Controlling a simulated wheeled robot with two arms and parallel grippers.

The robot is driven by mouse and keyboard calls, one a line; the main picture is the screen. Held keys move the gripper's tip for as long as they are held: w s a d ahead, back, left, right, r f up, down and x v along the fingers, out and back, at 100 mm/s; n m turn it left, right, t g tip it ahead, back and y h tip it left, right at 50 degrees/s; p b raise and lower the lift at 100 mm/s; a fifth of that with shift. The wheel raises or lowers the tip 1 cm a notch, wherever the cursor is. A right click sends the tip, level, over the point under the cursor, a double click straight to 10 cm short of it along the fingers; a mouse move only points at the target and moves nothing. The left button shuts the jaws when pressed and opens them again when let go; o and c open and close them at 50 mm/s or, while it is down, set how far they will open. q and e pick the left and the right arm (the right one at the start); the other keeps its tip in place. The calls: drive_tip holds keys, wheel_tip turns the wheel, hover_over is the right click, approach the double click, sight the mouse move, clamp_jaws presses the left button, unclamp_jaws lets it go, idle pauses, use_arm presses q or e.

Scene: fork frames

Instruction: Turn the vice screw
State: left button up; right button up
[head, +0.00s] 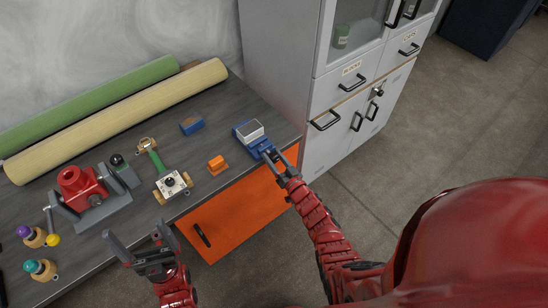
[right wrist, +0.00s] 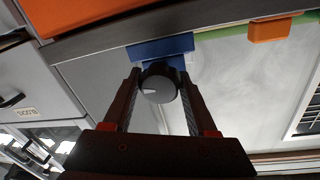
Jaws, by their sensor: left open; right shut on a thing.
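A blue vice-like device (head: 241,136) with a pale grey block on top sits at the table's right end. A round dark knob (right wrist: 159,90) with a white mark sticks out from its blue body (right wrist: 160,47) in the right wrist view; I take it for the vice screw. My right gripper (head: 269,156) is shut on this knob, one finger on each side, and it also shows in the right wrist view (right wrist: 160,80). My left gripper (head: 137,243) is open and empty at the table's front edge, far left of the device.
A red and grey fixture (head: 76,180), a white dial device (head: 171,183), an orange block (head: 217,165) and a blue block (head: 191,125) stand on the grey table. Rolls (head: 130,105) lie along the back. A grey cabinet (head: 283,50) stands behind the table's right end.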

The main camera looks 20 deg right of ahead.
drive_tip(key=shift+c, duration=0.7)
drive_tip(key=shift+f+n+b, duration=0.2)
drive_tip(key=shift+n+b, duration=0.5)
drive_tip(key=shift+b, duration=0.2)
drive_tip(key=n+b, duration=0.4)
drive_tip(key=b, duration=0.1)
drive_tip(key=n+y+b, duration=0.1)
drive_tip(key=n+b, duration=0.4)
drive_tip(key=b, duration=0.1)
drive_tip(key=shift+a+f+t, duration=0.1)
drive_tip(key=shift+f+t, duration=0.1)
drive_tip(key=shift+t, duration=0.2)
drive_tip(key=n+b, duration=0.4)
drive_tip(key=n+y+b, duration=0.1)
drive_tip(key=n+b, duration=0.4)
drive_tip(key=shift+y+b, duration=0.3)
drive_tip(key=shift+r+n+g+y+b, duration=0.1)
drive_tip(key=shift+n+g+y+b, duration=0.05)
drive_tip(key=shift+n+b, duration=0.85)
drive_tip(key=shift+r+n+g+y+b, duration=0.15)
drive_tip(key=shift+n+b, duration=0.6)
drive_tip(key=shift+n, duration=0.45)
drive_tip(key=o, duration=1.4)
drive_tip(key=shift+c, duration=0.2)
